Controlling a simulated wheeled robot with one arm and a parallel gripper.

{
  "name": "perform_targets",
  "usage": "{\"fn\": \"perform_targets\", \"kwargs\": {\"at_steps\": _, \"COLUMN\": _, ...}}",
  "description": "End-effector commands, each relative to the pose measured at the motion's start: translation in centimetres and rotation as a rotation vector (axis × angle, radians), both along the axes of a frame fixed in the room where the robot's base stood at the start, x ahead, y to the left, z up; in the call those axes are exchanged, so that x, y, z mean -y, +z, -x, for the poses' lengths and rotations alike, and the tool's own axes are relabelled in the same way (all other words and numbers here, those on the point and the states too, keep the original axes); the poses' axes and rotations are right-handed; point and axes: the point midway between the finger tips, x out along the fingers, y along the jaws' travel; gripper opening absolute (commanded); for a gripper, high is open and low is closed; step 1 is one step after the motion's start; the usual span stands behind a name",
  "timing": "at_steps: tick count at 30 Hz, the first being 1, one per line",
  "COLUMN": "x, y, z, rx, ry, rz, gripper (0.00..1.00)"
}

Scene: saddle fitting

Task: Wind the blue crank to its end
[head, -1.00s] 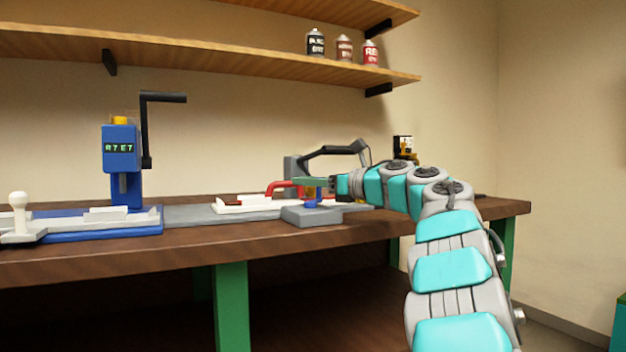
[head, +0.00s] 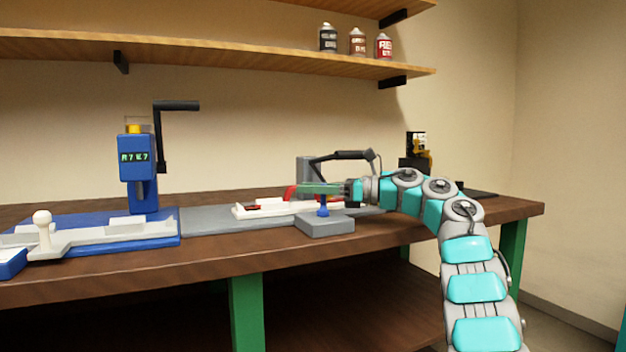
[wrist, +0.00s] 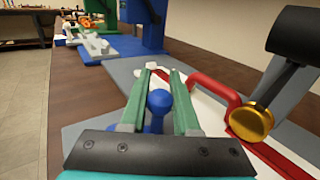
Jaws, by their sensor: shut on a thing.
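The blue crank shows in the head view as a small blue upright part (head: 323,208) on a grey block (head: 325,224) at the right part of the bench. In the wrist view its round blue knob (wrist: 158,101) is between the two green fingers. My gripper (head: 308,189) reaches in from the right and is shut on this knob. In the wrist view the fingers (wrist: 162,78) stand on either side of the knob. The fingers hide part of the crank in the head view.
A red handle (wrist: 208,84) and a brass-ended dark arm (wrist: 250,122) stand close right of the fingers in the wrist view. A blue press (head: 137,160) with a black crank (head: 160,135) stands at left. Cans (head: 357,42) sit on the shelf above.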

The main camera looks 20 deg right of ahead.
Motion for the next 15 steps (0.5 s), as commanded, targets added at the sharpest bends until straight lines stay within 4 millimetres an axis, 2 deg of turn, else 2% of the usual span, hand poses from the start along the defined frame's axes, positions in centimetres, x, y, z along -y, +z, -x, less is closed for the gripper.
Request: {"fn": "perform_targets", "kwargs": {"at_steps": 15, "x": -0.54, "y": 0.15, "z": 0.03, "rx": 0.001, "ry": 0.083, "rz": 0.000, "gripper": 0.00}}
